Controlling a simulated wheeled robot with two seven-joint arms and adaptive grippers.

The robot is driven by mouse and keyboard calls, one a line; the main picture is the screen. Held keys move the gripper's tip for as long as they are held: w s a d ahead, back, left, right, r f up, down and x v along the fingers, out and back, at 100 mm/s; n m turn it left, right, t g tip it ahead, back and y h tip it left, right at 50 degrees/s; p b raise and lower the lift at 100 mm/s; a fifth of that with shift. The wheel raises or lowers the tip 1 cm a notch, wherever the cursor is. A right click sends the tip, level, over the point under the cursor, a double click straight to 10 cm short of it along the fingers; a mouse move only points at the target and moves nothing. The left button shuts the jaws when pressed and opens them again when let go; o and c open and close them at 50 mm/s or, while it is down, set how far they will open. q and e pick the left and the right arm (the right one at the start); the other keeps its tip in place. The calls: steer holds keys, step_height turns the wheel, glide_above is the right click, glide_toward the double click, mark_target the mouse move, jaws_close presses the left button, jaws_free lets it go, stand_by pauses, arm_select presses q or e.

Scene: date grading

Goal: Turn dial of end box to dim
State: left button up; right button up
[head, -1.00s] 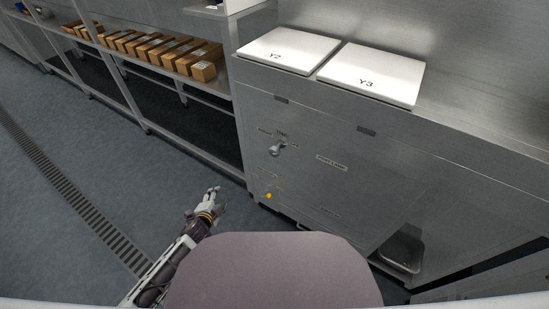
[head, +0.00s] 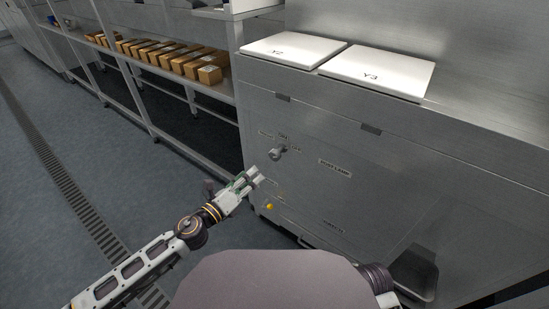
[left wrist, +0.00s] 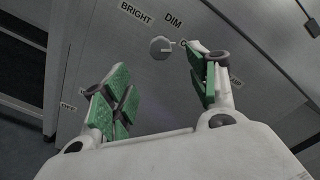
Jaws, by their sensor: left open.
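The grey round dial (head: 277,153) sits on the front of the steel box (head: 350,205). In the left wrist view the dial (left wrist: 160,47) is beyond my fingertips, with the words BRIGHT and DIM above it. A small stub on the dial's right side seems to point at a third label, mostly hidden by my right-hand finger. My left gripper (head: 253,180) is open and empty, below and left of the dial, apart from it. Its green-padded fingers show in the left wrist view (left wrist: 160,78). My right gripper is out of view.
White lids marked Y2 (head: 283,51) and Y3 (head: 375,73) lie on the box top. A yellow knob (head: 270,206) is low on the front. A shelf (head: 215,92) with several cardboard boxes stands left. A metal tray (head: 412,275) is low right. The floor at left is free.

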arm_select(q)
steer(key=shift+w+d, duration=0.1)
steer(key=shift+w, duration=0.1)
stand_by(0.3)
glide_toward(272, 156)
steer(key=shift+x, duration=4.3)
steer(key=shift+w+d, duration=0.2)
steer(key=shift+w, duration=0.05)
steer(key=shift+x, duration=0.95)
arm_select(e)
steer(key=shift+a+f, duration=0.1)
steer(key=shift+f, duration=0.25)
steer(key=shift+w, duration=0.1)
arm_select(q)
steer(key=shift+c, duration=0.4)
